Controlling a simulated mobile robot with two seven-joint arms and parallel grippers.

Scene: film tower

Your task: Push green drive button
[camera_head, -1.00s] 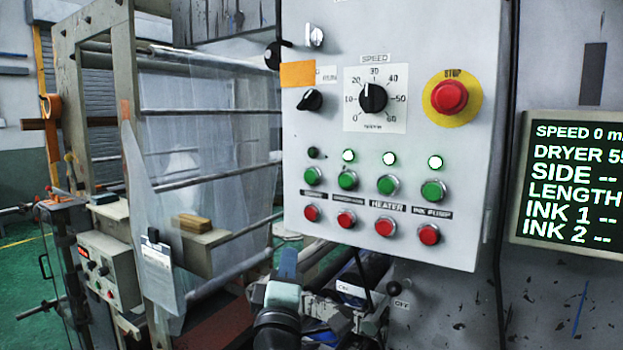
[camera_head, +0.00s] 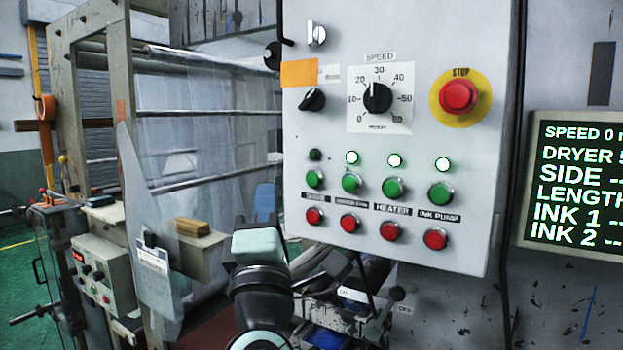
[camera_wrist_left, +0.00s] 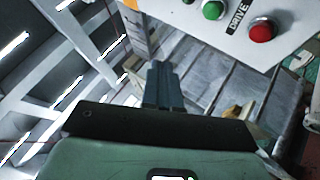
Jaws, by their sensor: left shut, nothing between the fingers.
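The green drive button (camera_head: 314,180) is the leftmost green button on the grey control panel (camera_head: 465,265). Its lamp (camera_head: 315,155) above is dark. In the left wrist view the green button (camera_wrist_left: 212,10) sits near the top edge, beside a DRIVE label (camera_wrist_left: 238,17) and a red button (camera_wrist_left: 262,30). My left gripper (camera_head: 265,198) is in front of the panel's lower left, its tips left of the drive button and apart from it. In the wrist view its blue-grey fingers (camera_wrist_left: 160,66) are together and empty. My right gripper is in neither view.
Other green and red buttons sit close to the right on the panel, with a red stop button (camera_head: 458,97) and a speed dial (camera_head: 378,98) above. A film frame (camera_head: 130,150) with rollers stands left. A display (camera_head: 575,185) is at right.

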